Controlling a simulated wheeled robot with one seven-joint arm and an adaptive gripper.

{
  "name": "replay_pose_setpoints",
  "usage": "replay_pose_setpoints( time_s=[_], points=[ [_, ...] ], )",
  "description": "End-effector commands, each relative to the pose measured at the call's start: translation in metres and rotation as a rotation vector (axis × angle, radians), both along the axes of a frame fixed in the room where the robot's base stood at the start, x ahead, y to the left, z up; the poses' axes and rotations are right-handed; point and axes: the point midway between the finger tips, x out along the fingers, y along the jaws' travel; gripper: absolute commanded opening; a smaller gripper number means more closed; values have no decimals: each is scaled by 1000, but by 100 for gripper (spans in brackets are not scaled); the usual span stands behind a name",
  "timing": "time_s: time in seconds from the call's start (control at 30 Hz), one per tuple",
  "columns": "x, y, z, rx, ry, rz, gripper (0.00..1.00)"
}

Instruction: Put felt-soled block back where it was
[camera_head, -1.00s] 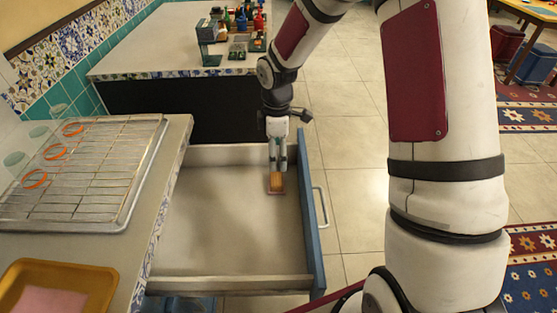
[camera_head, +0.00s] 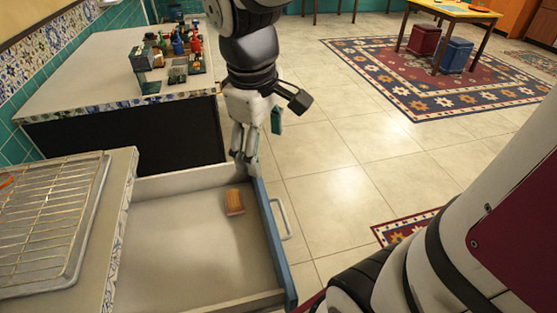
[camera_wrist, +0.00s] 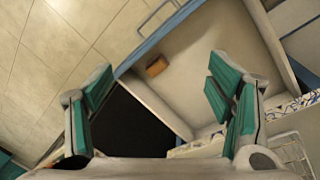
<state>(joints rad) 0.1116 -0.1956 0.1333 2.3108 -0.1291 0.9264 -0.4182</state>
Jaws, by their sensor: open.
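The felt-soled block (camera_head: 234,202) is a small orange-brown block. It lies on the floor of the open drawer (camera_head: 170,235), near the drawer's back and its blue front panel. It also shows in the wrist view (camera_wrist: 157,66), apart from the fingers. My gripper (camera_head: 245,160) is above the back edge of the drawer, behind the block. Its teal-padded fingers are spread wide and empty in the wrist view (camera_wrist: 160,95).
The drawer's blue front (camera_head: 273,240) has a handle on its outer side. A wire rack on a tray (camera_head: 50,220) lies on the counter at left. A farther counter (camera_head: 90,85) holds several small bottles. Open tiled floor lies to the right.

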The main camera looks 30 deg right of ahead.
Motion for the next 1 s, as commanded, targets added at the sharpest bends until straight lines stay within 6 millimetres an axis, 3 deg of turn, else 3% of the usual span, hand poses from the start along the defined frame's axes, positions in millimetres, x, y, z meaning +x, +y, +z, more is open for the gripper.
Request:
replay_pose_setpoints(
  time_s=[0.1, 0.3, 0.5, 0.7, 1.0],
  points=[
    [-38, 2, 18, 30, -47, -125, 74],
    [-99, 9, 30, 110, -102, -323, 74],
    [-139, 15, 29, 185, -129, -455, 74],
    [-152, 17, 27, 212, -133, -498, 74],
    [-152, 17, 30, 212, -136, -497, 74]
  ],
)
